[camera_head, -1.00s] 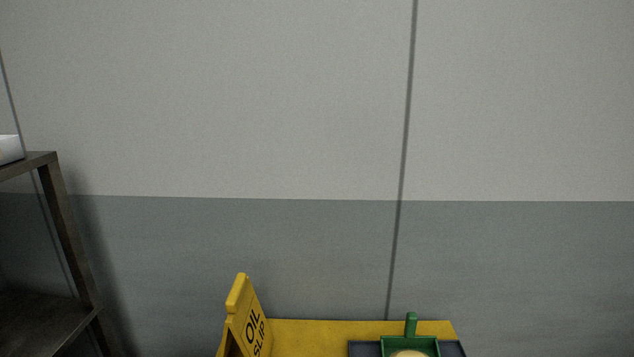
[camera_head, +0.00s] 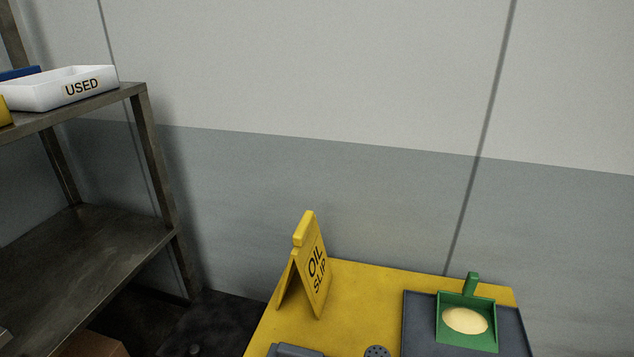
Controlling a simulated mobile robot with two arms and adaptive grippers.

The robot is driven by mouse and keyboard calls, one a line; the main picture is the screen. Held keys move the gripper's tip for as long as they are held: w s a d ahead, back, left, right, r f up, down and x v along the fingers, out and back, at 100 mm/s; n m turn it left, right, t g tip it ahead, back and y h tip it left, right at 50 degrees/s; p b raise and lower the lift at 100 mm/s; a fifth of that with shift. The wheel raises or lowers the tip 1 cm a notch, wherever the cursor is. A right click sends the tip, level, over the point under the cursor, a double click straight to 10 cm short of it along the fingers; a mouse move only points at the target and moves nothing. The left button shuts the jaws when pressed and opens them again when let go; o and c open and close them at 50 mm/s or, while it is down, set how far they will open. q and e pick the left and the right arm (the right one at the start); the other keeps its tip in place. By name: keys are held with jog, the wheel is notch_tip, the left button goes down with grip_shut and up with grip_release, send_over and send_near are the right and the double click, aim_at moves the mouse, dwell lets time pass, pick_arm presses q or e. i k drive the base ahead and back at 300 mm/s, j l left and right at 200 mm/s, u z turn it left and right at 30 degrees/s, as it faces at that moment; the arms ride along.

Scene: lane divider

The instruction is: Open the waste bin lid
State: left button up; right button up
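Neither of my grippers is in view. No waste bin can be clearly made out. A dark, flat-topped thing (camera_head: 222,315) stands low between the shelf and the yellow table, with a small knob-like bump near the bottom edge. It may be the bin with its lid down, but I cannot tell. Its lower part is cut off by the picture's edge.
A metal shelf (camera_head: 105,250) on the left bears a white tray marked USED (camera_head: 62,92). The yellow table (camera_head: 365,285) holds an OIL SLIP sign (camera_head: 316,272) and a green scoop of pale powder (camera_head: 480,342) on a dark tray (camera_head: 418,325). A wall stands behind.

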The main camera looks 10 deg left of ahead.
aim_at(217, 323)
jog(key=u, duration=1.15)
